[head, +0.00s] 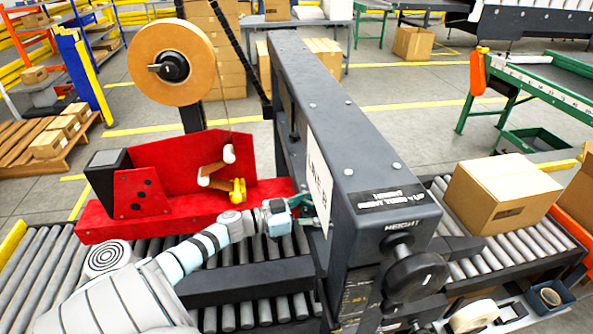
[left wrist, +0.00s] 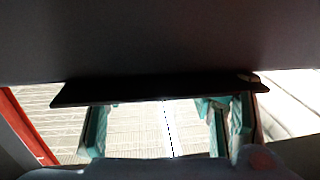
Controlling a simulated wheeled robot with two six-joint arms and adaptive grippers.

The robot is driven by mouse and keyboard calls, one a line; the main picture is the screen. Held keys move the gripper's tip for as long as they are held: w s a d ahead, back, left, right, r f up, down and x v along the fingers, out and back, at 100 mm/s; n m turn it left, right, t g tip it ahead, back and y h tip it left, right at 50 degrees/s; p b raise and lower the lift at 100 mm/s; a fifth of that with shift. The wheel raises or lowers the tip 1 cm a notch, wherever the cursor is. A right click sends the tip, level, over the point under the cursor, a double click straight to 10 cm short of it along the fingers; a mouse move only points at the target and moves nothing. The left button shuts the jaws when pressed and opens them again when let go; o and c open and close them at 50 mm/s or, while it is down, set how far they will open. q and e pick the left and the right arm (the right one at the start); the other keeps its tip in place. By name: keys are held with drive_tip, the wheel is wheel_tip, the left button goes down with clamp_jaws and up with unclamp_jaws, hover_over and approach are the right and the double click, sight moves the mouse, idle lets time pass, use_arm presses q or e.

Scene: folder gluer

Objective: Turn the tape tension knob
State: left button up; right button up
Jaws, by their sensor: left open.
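A tan tape roll (head: 188,48) stands upright above the red tape unit (head: 180,172) in the head view. A black knob (head: 172,67) sits at the roll's centre. My left gripper (head: 303,206) is low beside the dark grey machine column (head: 318,110), to the right of and well below the tape roll and its knob. In the left wrist view its teal fingers (left wrist: 165,127) stand apart with nothing between them. The machine partly hides the fingertips in the head view. My right gripper is in neither view.
A large black height knob (head: 418,275) is on the machine's front. Roller conveyors (head: 515,253) run on both sides, with a cardboard box (head: 508,195) on the right. A dark surface (left wrist: 160,40) fills the top of the left wrist view, close to the gripper.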

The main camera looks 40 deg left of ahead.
use_arm(q)
drive_tip(key=p+v, duration=0.1)
drive_tip(key=v, duration=0.1)
drive_tip(key=p+v, duration=0.1)
drive_tip(key=v, duration=0.1)
drive_tip(key=d+p+v, duration=0.1)
drive_tip(key=v, duration=0.1)
drive_tip(key=shift+s+a+r, duration=0.15)
drive_tip(key=shift+s+r, duration=0.25)
drive_tip(key=shift+s, duration=0.15)
drive_tip(key=p, duration=0.3)
approach(316, 209)
drive_tip(key=shift+s+d+v, duration=0.2)
drive_tip(key=shift+d+v, duration=0.2)
drive_tip(key=shift+v, duration=2)
drive_tip(key=shift+f, duration=0.25)
drive_tip(key=v, duration=1.2)
